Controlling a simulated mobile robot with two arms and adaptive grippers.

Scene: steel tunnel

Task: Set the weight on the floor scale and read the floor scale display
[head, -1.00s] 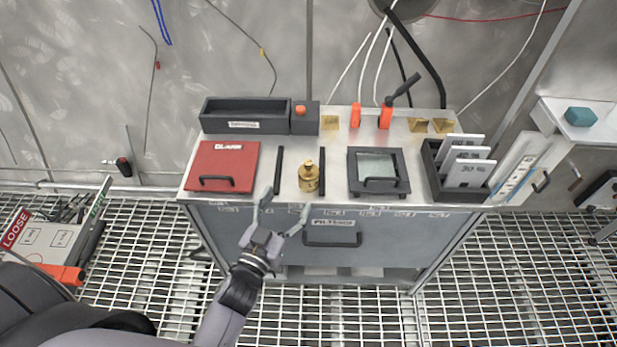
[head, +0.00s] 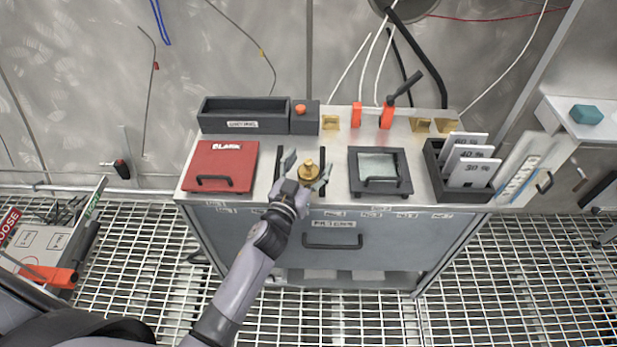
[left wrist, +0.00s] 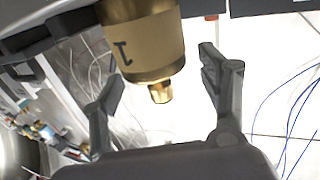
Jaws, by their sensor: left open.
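The brass weight (head: 309,168), a cylinder with a knob on top, stands upright on the steel bench top between two black bars. In the left wrist view the weight (left wrist: 143,38) appears upside down, with a dark "1" on its side. My left gripper (head: 306,171) is open at the front of the weight, one finger toward each side. In the left wrist view its fingers (left wrist: 160,75) are spread, with the weight's knob between them and a gap on both sides. I cannot pick out the floor scale or its display. My right gripper is out of view.
A red lidded box (head: 221,167) is left of the weight, and a dark framed box (head: 379,172) is right. Behind are a long black bin (head: 244,116) and orange-based lever (head: 387,116). A card holder (head: 436,178) stands at right. Grating floor (head: 490,260) lies in front.

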